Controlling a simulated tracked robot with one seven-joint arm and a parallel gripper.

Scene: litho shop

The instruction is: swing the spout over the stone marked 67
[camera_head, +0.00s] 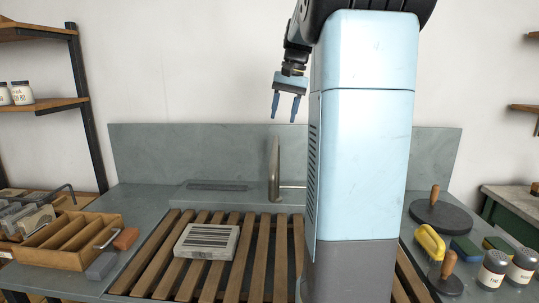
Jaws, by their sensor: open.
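The spout (274,170) is a grey metal tap standing at the back of the sink, in front of the splashback. A thin bar reaches right from its base toward my column, which may hide its end. A pale grey stone slab (190,246) with dark printed bands lies on the wooden slats, left of and nearer than the spout. No number 67 can be read on it. My gripper (285,115) is open and empty, its blue fingers pointing down, well above the spout. My column hides part of the slats and sink.
A wooden slatted rack (150,270) spans the sink. A wooden divided box (43,251) and small blocks (102,266) stand left. The space around my gripper is clear.

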